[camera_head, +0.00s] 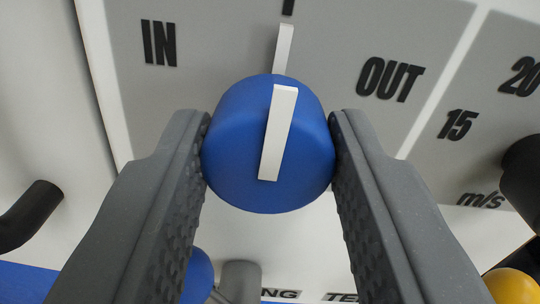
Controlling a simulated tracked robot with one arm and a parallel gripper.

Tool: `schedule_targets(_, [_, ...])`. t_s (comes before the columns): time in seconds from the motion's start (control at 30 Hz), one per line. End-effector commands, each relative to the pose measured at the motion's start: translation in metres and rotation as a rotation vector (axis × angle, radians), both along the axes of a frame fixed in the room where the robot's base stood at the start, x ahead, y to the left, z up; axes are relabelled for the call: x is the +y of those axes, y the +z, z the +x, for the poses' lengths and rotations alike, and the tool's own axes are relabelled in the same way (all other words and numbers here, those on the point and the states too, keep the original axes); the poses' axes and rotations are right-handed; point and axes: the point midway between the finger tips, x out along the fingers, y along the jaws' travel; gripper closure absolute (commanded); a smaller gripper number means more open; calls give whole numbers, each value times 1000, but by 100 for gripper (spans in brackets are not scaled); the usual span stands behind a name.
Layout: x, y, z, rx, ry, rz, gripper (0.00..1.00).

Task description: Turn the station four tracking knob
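The tracking knob is a round blue knob (232,130) with a white pointer bar on its face, in the upper middle of the head view. A grey panel (220,35) behind it carries the words "IN" at left and "OUT" at right. The pointer bar runs nearly upright, its top leaning slightly right, roughly in line with a white strip behind it and a black tick above. My gripper (269,140) has one grey finger on each side of the knob. Both fingertips appear to touch its sides. The knob's back and shaft are hidden.
A black handle (30,217) sticks out at far left. A dark part (525,175) and a yellow ball (512,286) are at right, near a scale marked "15", "20" and "m/s". Below, partly behind my left finger, are another blue round part (199,278) and a grey cylinder (239,282).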

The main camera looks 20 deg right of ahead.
Motion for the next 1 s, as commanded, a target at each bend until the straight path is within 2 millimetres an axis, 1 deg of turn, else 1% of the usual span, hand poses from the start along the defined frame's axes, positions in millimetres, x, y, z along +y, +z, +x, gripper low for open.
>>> schedule_targets(0.17, [1, 1, 0, -24, 1, 71, 89])
schedule_targets(0.4, [2, 1, 0, -95, 2, 289, 89])
schedule_targets(0.53, [1, 1, 0, -123, 2, 373, 89])
schedule_targets(0.7, [1, 1, 0, -137, 3, 414, 89])
schedule_targets(0.97, [1, 1, 0, -138, 3, 414, 89])
schedule_targets(1.0, [1, 1, 0, -138, 3, 414, 55])
